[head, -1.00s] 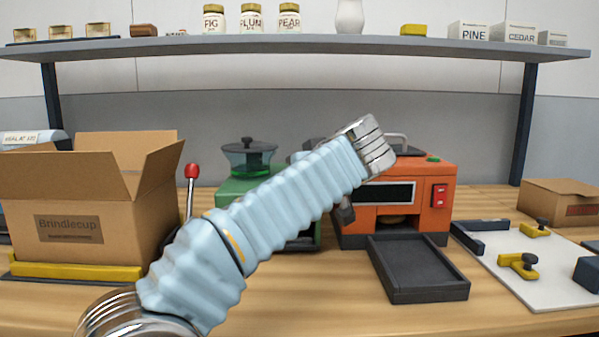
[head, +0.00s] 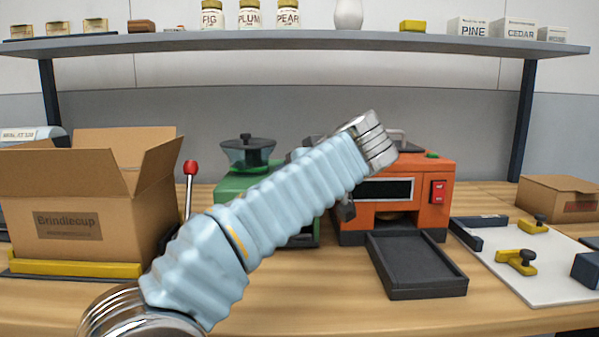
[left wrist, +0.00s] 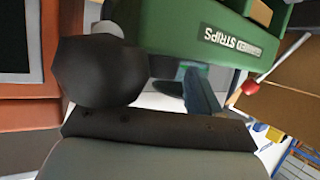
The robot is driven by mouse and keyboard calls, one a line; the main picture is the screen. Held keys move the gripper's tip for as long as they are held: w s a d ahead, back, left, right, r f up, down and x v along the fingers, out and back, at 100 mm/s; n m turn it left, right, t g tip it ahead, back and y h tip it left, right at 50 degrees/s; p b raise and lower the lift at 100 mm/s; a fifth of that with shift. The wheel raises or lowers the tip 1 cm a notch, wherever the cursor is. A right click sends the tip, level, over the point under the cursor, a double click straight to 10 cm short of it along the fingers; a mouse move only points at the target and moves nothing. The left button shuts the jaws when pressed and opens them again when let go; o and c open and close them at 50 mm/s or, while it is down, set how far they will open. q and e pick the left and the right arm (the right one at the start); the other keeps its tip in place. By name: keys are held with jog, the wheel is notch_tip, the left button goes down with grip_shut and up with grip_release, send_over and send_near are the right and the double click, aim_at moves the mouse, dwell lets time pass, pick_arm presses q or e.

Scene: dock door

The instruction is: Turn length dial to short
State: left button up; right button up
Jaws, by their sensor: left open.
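My left arm, in a pale blue sleeve, crosses the head view to a metal wrist in front of the orange machine (head: 430,212). My left gripper is mostly hidden behind the arm; a dark part of it (head: 345,210) shows between the green machine (head: 229,185) and the orange one. In the left wrist view my left gripper (left wrist: 155,88) is open, close to the green machine (left wrist: 175,30), whose label ending in "STRIPS" appears upside down. A dark rounded shape fills the left of that view, with a pale round part behind it. I cannot make out the length dial for certain.
A dark tray (head: 415,265) lies before the orange machine. A red-tipped lever (head: 190,170) stands left of the green machine, beside an open cardboard box (head: 70,215). A white board (head: 540,275) with yellow clamps lies at right. A shelf (head: 300,40) spans the back.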

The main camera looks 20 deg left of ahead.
pick_arm(q)
jog(key=v, duration=1.3)
jog(key=shift+s+d, duration=0.2)
jog(key=shift+s, duration=0.1)
pick_arm(e)
jog(key=shift+r, duration=0.1)
